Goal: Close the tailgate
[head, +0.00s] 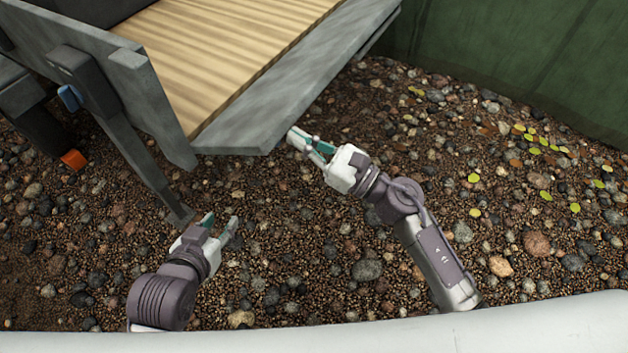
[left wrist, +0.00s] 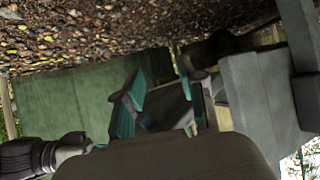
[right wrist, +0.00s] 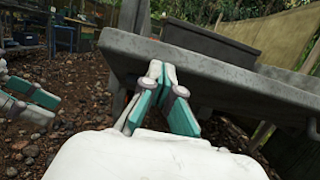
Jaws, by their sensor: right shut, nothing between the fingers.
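A grey panel (head: 290,90), which I take to be the tailgate, runs along the near right edge of the ribbed tan bed (head: 225,50). It lies outward, roughly level with the bed. My right gripper (head: 304,143) is shut and empty beside the panel's near right corner. In the right wrist view its tips (right wrist: 160,70) meet in front of the grey edge (right wrist: 210,75); I cannot tell whether they touch it. My left gripper (head: 221,221) is open and empty, low over the gravel near a grey leg. Its spread fingers also show in the left wrist view (left wrist: 157,90).
A grey side wall (head: 150,90) with a leg (head: 150,175) stands left of the bed. A blue knob (head: 69,97) and an orange piece (head: 74,159) are further left. A green wall (head: 530,60) stands at upper right. Gravel between is open.

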